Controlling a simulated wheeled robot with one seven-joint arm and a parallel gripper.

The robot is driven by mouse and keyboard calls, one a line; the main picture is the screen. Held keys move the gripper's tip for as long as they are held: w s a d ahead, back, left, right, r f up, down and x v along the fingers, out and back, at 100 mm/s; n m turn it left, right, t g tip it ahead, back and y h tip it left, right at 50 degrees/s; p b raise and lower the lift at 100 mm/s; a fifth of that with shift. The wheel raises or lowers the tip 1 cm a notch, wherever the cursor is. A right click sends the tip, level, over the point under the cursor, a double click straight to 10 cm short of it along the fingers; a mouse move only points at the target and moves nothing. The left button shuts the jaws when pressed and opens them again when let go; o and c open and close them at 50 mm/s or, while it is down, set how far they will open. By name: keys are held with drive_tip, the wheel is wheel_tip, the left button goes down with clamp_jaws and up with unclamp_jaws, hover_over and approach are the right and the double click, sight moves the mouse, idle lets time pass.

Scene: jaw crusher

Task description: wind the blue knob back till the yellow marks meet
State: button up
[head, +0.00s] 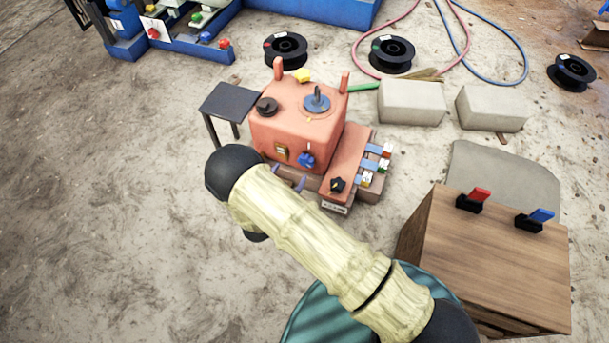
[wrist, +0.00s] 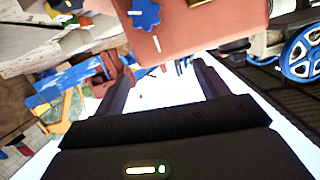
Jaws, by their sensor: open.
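The blue knob (head: 307,160) sits on the front face of the salmon-red machine box (head: 270,135). It shows at the top of the wrist view (wrist: 145,14), with a pale mark on its left part. A short pale mark (wrist: 157,43) is on the red face below the knob there; the two marks are apart and not in line. My gripper (wrist: 163,70) is open and empty, its two dark fingers spread below the knob in the wrist view, not touching it. In the head view my arm partly hides the gripper (head: 289,183) just below the knob.
A black knob (head: 337,185) and several coloured levers are right of the box. A dark small table (head: 226,100) stands at its left. A wooden crate (head: 485,260) with red and blue switches is at right. Concrete blocks (head: 412,102) lie behind. Floor at left is clear.

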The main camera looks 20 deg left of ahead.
sight(305, 164)
drive_tip(key=s+f+t+b, duration=0.2)
drive_tip(key=s+f+b, duration=0.2)
drive_tip(key=f, duration=0.5)
drive_tip(key=shift+s+d+f+n+t+b, duration=0.2)
drive_tip(key=shift+s+f+n+t+b, duration=0.15)
drive_tip(key=shift+s, duration=0.8)
drive_tip(key=w+b, duration=0.2)
drive_tip(key=w, duration=0.3)
drive_tip(key=w+d+b, duration=0.1)
drive_tip(key=w+b, duration=0.2)
drive_tip(key=w, duration=0.3)
drive_tip(key=w+b, duration=0.3)
drive_tip(key=w, duration=0.2)
drive_tip(key=shift+w+d+f, duration=0.1)
drive_tip(key=shift+w+d, duration=0.05)
drive_tip(key=shift+w, duration=0.55)
drive_tip(key=shift+c, duration=0.2)
drive_tip(key=c, duration=0.9)
